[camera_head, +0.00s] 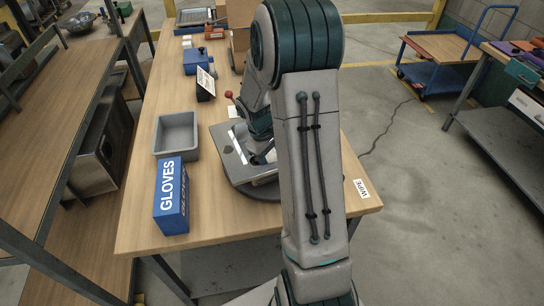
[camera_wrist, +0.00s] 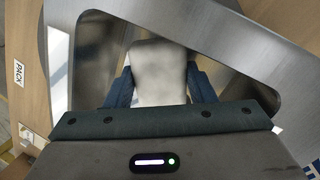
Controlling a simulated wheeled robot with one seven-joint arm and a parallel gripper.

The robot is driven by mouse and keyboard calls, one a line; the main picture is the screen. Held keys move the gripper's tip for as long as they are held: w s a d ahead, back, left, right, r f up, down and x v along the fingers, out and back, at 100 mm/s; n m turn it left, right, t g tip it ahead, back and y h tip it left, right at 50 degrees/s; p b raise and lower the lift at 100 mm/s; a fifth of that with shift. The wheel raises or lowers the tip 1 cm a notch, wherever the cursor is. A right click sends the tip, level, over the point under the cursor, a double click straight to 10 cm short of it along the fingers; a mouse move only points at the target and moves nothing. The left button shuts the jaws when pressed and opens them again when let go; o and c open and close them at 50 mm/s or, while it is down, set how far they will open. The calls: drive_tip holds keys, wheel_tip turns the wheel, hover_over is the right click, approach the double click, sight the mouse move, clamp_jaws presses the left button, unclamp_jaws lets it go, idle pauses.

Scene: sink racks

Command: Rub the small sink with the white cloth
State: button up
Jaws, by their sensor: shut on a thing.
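The small sink (camera_head: 224,142) is a grey metal basin set at an angle on the wooden table. Its metal rim and inner walls also show in the wrist view (camera_wrist: 230,35). My gripper (camera_wrist: 160,82) is shut on the white cloth (camera_wrist: 158,68), which sits between its two blue-grey fingers. The cloth is over the basin's opening; I cannot tell whether it touches the metal. In the head view my arm covers much of the sink, and the cloth cannot be made out clearly there.
A grey bin (camera_head: 176,134) and a blue GLOVES box (camera_head: 171,196) stand left of the sink. A red-knobbed lever (camera_head: 229,95) and a blue object (camera_head: 197,61) stand farther back. The front table edge is clear.

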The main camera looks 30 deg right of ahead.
drive_tip(key=shift+p+v, duration=1.7)
drive_tip(key=shift+v, duration=1.05)
drive_tip(key=shift+r, duration=0.1)
drive_tip(key=shift+p+v, duration=1.05)
drive_tip(key=shift+v, duration=0.4)
drive_tip(key=shift+r, duration=0.1)
